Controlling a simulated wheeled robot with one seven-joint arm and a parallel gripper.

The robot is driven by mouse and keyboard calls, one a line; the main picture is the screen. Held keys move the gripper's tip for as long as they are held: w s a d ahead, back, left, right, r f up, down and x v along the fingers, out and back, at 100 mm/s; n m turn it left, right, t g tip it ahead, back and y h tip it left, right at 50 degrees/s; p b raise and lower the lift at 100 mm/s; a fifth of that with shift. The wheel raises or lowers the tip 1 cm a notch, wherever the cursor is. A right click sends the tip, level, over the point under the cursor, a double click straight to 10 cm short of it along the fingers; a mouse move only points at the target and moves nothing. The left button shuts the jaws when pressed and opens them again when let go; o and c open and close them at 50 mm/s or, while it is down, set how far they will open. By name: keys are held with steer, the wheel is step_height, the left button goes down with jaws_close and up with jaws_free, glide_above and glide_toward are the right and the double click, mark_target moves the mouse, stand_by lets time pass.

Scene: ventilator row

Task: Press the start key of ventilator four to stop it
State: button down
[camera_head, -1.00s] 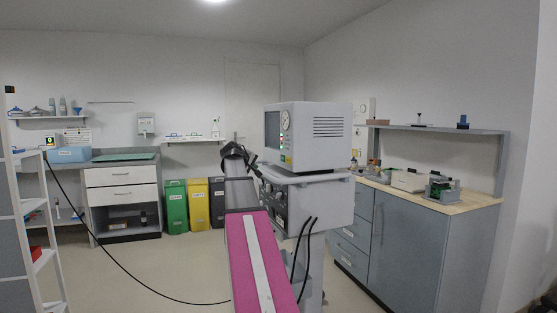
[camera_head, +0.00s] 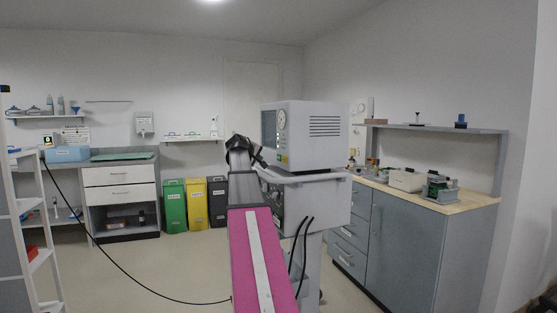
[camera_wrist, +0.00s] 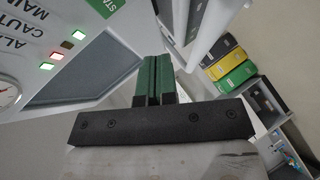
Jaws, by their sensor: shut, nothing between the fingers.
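A ventilator (camera_head: 318,137), a pale grey box with a screen and a round gauge on its front, stands on a grey stand right of my arm. I cannot read its number. In the wrist view its front panel (camera_wrist: 125,35) fills the upper left, with a dark screen (camera_wrist: 90,80), small lit lamps (camera_wrist: 57,56) and a green label (camera_wrist: 106,5) starting "STA", cut by the top edge. No key can be made out there. My gripper (camera_wrist: 155,62) is shut and empty, its green-padded fingers pointing toward the panel's lower edge. I cannot tell if they touch. In the head view the fingertips are not clear.
A grey rail (camera_head: 305,178) runs below the ventilator's box, and black hoses (camera_head: 304,245) hang in front of the stand. Green (camera_head: 174,205), yellow (camera_head: 195,203) and black bins stand at the back wall. A grey cabinet (camera_head: 410,240) stands at the right.

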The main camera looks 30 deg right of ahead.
steer(key=shift+s+d, duration=0.2)
steer(key=shift+d, duration=0.7)
steer(key=shift+s+d, duration=0.15)
steer(key=shift+d, duration=0.8)
steer(key=shift+s+d, duration=0.2)
steer(key=shift+d, duration=0.7)
steer(key=shift+d, duration=0.4)
steer(key=shift+s+d, duration=0.15)
steer(key=shift+d, duration=0.2)
stand_by(0.5)
steer(key=shift+a, duration=0.75)
steer(key=shift+w+a, duration=0.2)
steer(key=shift+a, duration=0.6)
steer(key=shift+w+a, duration=0.25)
steer(key=shift+a, duration=0.6)
steer(key=shift+w+a, duration=0.2)
steer(key=shift+a, duration=0.6)
